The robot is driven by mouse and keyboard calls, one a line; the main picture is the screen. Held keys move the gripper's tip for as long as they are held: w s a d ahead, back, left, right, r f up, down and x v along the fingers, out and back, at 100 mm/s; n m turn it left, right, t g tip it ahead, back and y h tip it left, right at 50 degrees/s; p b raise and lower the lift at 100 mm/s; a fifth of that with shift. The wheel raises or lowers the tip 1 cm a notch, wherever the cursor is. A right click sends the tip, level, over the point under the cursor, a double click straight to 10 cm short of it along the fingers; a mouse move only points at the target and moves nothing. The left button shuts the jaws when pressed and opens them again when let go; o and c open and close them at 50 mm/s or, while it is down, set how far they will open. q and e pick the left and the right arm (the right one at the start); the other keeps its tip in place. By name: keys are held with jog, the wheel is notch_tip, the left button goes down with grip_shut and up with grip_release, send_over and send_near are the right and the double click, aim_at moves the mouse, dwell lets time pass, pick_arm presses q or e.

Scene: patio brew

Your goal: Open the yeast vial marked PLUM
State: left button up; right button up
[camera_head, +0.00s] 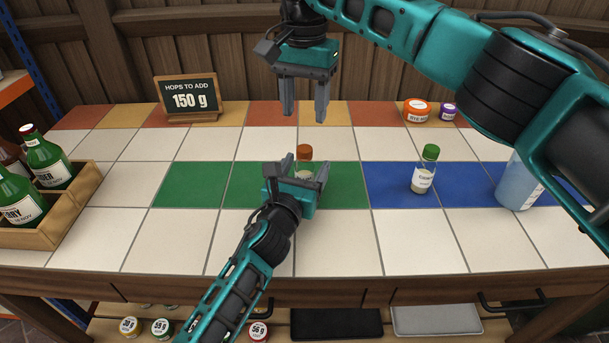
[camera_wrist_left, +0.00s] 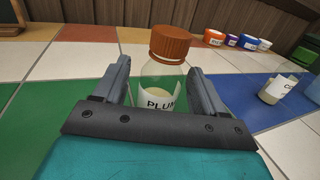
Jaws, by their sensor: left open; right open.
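The PLUM vial (camera_wrist_left: 161,97) is a clear vial with a brown-orange cap (camera_wrist_left: 172,44) and pale contents. It stands upright on the green tiles, capped, and its label reads PLUM in the left wrist view. In the head view its cap (camera_head: 305,152) shows above my left gripper, which hides part of the vial. My left gripper (camera_head: 306,167) is open with its fingers on either side of the vial; I cannot tell whether they touch it. My right gripper (camera_head: 305,115) is open and empty, pointing down above and behind the vial.
A green-capped vial (camera_head: 424,172) stands on the blue tiles to the right, near a blue container (camera_head: 518,186). A wooden crate (camera_head: 82,200) of bottles is at the left. A hops sign (camera_head: 187,96) and small tubs (camera_head: 417,110) stand at the back. White tiles in front are clear.

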pick_arm(q)
grip_shut()
dwell(0.6)
